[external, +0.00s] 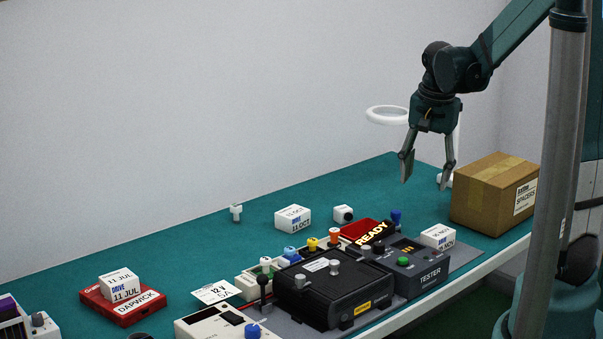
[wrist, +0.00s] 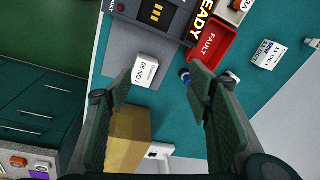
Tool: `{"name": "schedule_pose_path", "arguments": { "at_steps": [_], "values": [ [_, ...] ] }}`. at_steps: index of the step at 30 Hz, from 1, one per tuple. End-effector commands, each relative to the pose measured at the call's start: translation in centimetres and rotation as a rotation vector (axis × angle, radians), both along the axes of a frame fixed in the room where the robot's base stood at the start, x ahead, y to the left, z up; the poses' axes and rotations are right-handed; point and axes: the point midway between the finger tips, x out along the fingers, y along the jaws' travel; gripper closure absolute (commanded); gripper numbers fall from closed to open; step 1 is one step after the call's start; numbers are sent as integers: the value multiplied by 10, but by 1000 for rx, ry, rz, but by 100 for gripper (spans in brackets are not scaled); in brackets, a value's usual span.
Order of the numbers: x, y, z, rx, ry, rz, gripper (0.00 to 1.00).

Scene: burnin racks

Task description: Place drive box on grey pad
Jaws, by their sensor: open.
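My gripper (external: 425,183) is open and empty, high above the table at the right. The wrist view shows its fingers (wrist: 160,82) spread, with a white drive box (wrist: 145,71) marked 05 NOV far below between them. That box (external: 438,237) lies beside the tester, on the grey pad (external: 464,256); the pad also shows in the wrist view (wrist: 117,64). A second white drive box (external: 293,219), marked 11 OCT, stands on the green tabletop; it also shows in the wrist view (wrist: 268,54). A third drive box (external: 119,284), marked 11 JUL, sits on a red Dapwick box (external: 124,307).
The tester (external: 416,268) and a black case (external: 330,292) crowd the front. A red tray (wrist: 211,47) labelled FAULT lies behind the tester. Bare green tabletop (external: 190,262) lies at the back left.

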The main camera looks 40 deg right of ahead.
Motion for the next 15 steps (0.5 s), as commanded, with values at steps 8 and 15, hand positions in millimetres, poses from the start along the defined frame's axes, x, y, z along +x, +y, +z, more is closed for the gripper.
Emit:
{"name": "schedule_pose_path", "arguments": {
  "at_steps": [8,15],
  "values": [
    [-12,43,32,-50,-66,197,49],
    [-26,77,55,-99,-121,365,49]
  ]
}}
